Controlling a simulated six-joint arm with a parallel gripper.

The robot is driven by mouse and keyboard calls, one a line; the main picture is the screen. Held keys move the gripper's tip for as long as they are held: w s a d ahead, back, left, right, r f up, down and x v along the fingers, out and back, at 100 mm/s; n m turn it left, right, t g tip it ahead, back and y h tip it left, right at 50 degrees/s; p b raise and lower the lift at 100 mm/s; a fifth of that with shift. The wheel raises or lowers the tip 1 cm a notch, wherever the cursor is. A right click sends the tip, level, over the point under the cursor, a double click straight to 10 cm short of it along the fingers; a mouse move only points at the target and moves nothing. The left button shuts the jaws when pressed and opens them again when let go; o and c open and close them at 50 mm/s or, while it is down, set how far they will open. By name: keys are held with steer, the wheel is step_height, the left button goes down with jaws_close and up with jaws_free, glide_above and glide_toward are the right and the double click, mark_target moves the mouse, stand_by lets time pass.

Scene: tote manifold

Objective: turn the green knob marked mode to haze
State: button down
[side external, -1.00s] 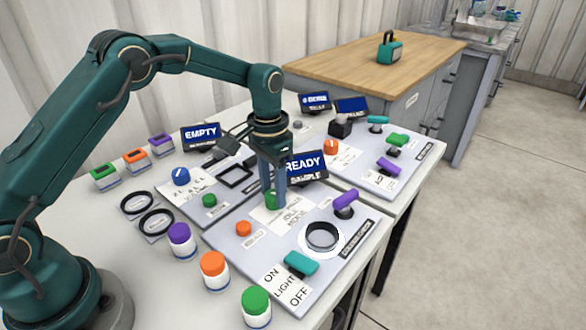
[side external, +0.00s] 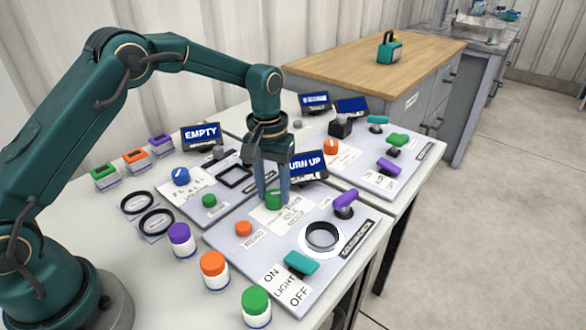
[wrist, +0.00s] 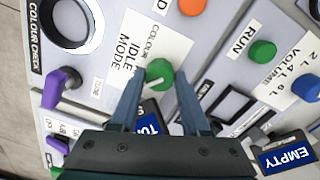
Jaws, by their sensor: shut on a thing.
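The green knob (side external: 274,200) stands on a white label on the near panel. In the wrist view the knob (wrist: 159,71) shows a white pointer line, and its label reads "COLOUR", "IDLE" and "MODE"; the word haze cannot be read. My gripper (side external: 272,198) points down with its two fingers on either side of the knob, shut on it. In the wrist view my gripper's fingers (wrist: 160,84) flank the knob.
On the same panel are an orange button (side external: 243,228), a purple lever (side external: 345,200), a black ring (side external: 322,235) and a teal light switch (side external: 301,263). Capped jars, such as the green-capped jar (side external: 256,305), stand along the near edge. The neighbouring panel has a blue knob (side external: 181,176).

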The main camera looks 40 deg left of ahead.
mark_target(273, 193)
stand_by(0.3)
steer(key=shift+c, duration=1.9)
jaws_free()
steer(key=shift+r, duration=0.1)
steer(key=shift+a+r, duration=0.1)
steer(key=shift+r, duration=2.4)
